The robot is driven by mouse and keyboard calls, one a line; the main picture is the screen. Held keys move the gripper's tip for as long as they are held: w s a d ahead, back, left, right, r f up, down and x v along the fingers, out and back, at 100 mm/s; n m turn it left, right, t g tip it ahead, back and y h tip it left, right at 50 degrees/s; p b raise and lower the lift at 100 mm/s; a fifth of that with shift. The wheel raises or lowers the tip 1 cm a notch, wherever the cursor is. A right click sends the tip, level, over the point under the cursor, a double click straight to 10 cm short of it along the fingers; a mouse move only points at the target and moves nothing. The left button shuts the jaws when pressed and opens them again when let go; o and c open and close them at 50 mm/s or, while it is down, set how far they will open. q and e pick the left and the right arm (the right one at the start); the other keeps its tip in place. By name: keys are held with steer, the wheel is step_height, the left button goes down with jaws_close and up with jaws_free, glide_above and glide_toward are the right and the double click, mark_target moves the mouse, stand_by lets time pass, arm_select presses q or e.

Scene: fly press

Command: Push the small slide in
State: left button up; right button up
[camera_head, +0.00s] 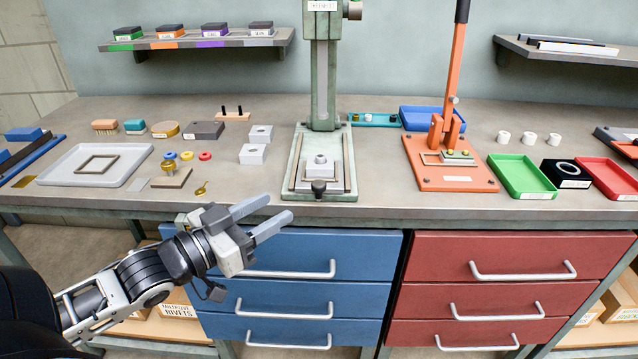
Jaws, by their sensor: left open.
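The green fly press (322,75) stands at the middle of the bench. On its base is a small slide (320,170) with a light metal block on it and a dark round knob (319,187) at its front, near the bench's front edge. My left gripper (280,212) is open and empty, in front of the bench edge and above the blue drawers, left of the knob and apart from it. My right gripper is not in view.
An orange lever press (450,178) stands to the right, with a green tray (522,178) beside it. A grey tray (60,176) and several small parts lie on the left. Blue drawers (290,308) with protruding handles are below my left gripper.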

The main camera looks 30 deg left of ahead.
mark_target(313, 186)
arm_select(q)
steer(key=x, duration=1.1)
steer(key=shift+w, duration=0.3)
